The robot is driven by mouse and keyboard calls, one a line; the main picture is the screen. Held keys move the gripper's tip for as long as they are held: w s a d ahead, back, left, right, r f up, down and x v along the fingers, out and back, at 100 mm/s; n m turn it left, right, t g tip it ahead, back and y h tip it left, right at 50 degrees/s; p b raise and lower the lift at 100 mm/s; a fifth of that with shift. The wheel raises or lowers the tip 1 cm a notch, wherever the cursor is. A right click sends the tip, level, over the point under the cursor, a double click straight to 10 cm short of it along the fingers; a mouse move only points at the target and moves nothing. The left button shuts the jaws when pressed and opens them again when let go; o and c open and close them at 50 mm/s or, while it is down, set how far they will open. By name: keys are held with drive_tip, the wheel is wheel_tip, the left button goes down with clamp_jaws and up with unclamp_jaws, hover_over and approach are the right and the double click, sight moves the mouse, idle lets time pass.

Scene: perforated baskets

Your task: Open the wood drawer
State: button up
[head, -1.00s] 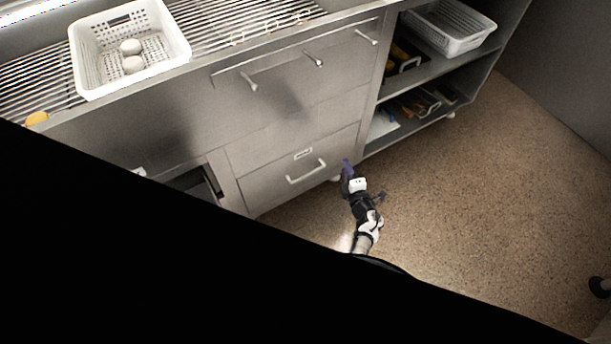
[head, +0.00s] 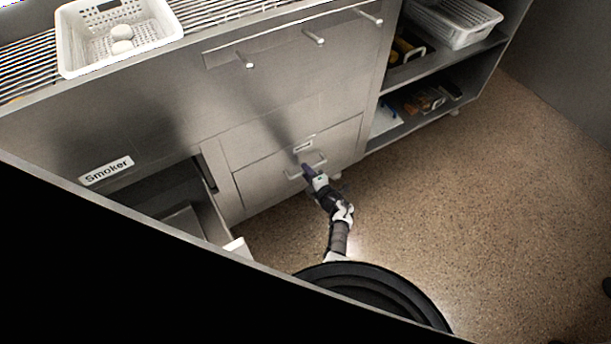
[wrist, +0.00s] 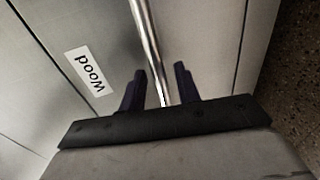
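The wood drawer (head: 265,178) is the lower metal drawer front in the head view, and it looks shut. Its label reads "Wood" in the wrist view (wrist: 84,72). Its bar handle (head: 318,160) also shows in the wrist view (wrist: 146,38). My gripper (head: 306,168) is at the handle. In the wrist view, my gripper's two dark fingers (wrist: 160,82) are apart, with the end of the handle bar between them and gaps on both sides. Contact with the bar cannot be told.
An open compartment labelled "Smoker" (head: 106,171) is left of the drawer. Open shelves (head: 440,65) with a white basket (head: 462,22) stand right. Another white perforated basket (head: 75,45) holds round white items on the counter. The speckled floor (head: 470,200) at right is clear.

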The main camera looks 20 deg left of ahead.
drive_tip(key=shift+x, duration=0.75)
drive_tip(key=shift+c, duration=0.2)
clamp_jaws()
